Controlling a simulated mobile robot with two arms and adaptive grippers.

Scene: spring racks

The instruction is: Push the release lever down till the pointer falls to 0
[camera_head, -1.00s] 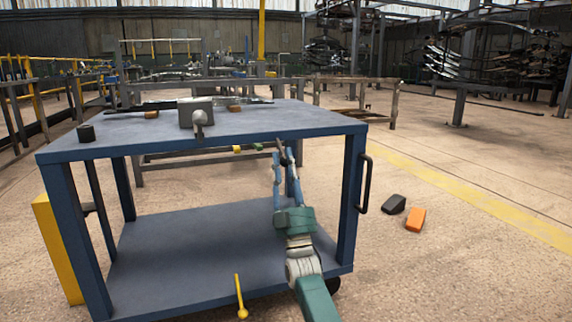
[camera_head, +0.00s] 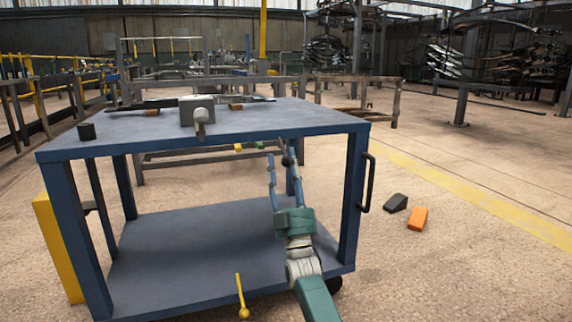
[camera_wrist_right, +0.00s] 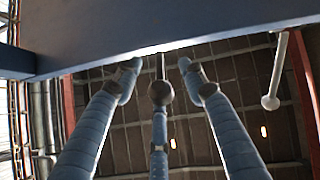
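A grey box (camera_head: 197,105) stands on the blue cart top (camera_head: 260,118). A pale lever with a round end (camera_head: 200,130) sticks out from its front. What looks like that lever also shows in the right wrist view (camera_wrist_right: 270,102), to one side of my fingers. A dark ball (camera_wrist_right: 161,92) on a thin rod is seen between my right gripper's blue fingertips (camera_wrist_right: 160,78); contact cannot be told. In the head view my right gripper (camera_head: 279,152) has its fingers apart, below the cart's front edge. No pointer or scale can be made out. My left gripper is out of view.
Small yellow (camera_head: 238,147) and green (camera_head: 259,145) pieces show by the cart's front edge. A black cup (camera_head: 86,131) stands on the top's left. A black handle (camera_head: 367,184) is on the right leg. A black block (camera_head: 396,203) and an orange block (camera_head: 417,218) lie on the floor.

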